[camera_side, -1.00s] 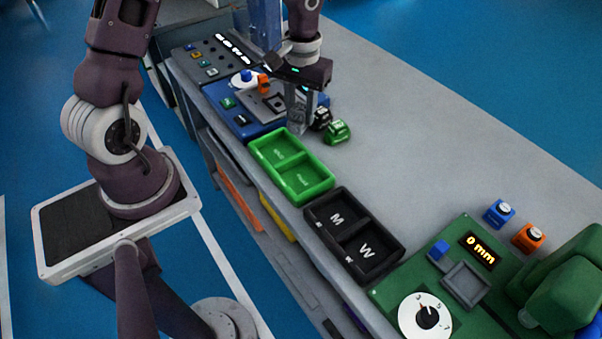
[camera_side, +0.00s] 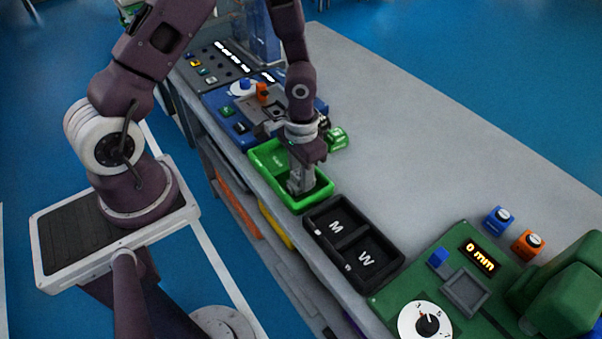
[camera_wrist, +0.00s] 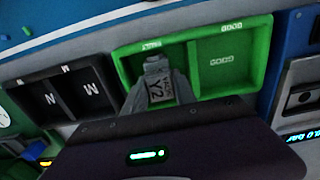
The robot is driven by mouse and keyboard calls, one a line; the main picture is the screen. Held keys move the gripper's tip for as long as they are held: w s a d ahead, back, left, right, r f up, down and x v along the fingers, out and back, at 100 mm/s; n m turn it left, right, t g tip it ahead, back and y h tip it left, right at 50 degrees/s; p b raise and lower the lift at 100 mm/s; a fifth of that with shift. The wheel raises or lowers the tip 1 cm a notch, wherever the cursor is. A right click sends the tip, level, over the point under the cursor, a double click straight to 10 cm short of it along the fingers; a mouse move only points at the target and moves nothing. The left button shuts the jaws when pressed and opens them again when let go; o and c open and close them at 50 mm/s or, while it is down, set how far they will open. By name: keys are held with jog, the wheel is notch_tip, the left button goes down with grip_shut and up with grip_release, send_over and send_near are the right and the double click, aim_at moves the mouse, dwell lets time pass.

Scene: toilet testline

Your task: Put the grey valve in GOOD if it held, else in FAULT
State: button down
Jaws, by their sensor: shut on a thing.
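My gripper (camera_side: 303,172) points down over the compartment of the green tray (camera_side: 262,166) closest to the black tray. It is shut on the grey valve (camera_side: 296,186), low in or just over that compartment. The wrist view shows the grey shape between the fingers (camera_wrist: 157,62), with a label like "Y2" beside it; fingers and valve are hard to tell apart there. I cannot tell whether the valve touches the tray floor. The tray's other compartment (camera_wrist: 222,72) is empty; its small lettering looks like GOOD.
A black tray (camera_side: 318,212) marked M and W stands beside the green one. A blue test station (camera_side: 222,112) is behind, with a green block (camera_side: 338,138) near it. A green station (camera_side: 405,290) reading 0 mm and blue and orange blocks are at the front right.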

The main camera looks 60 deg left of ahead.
jog(key=c, duration=1)
grip_release()
jog(key=shift+f, duration=0.1)
notch_tip(320, 180, up, 12)
notch_tip(320, 180, up, 6)
jog(key=r+t+y, duration=0.1)
send_over(291, 181)
jog(key=s+d+r+t, duration=0.1)
jog(key=s+r, duration=0.2)
jog(key=s, duration=0.1)
jog(key=s+d+r+t, duration=0.1)
jog(key=s+r+t, duration=0.1)
jog(key=s+r, duration=0.2)
jog(key=s+d+r+t+h, duration=0.1)
jog(key=s+r, duration=0.3)
jog(key=s, duration=0.2)
jog(key=shift+r+t, duration=0.25)
jog(key=shift+t, duration=0.05)
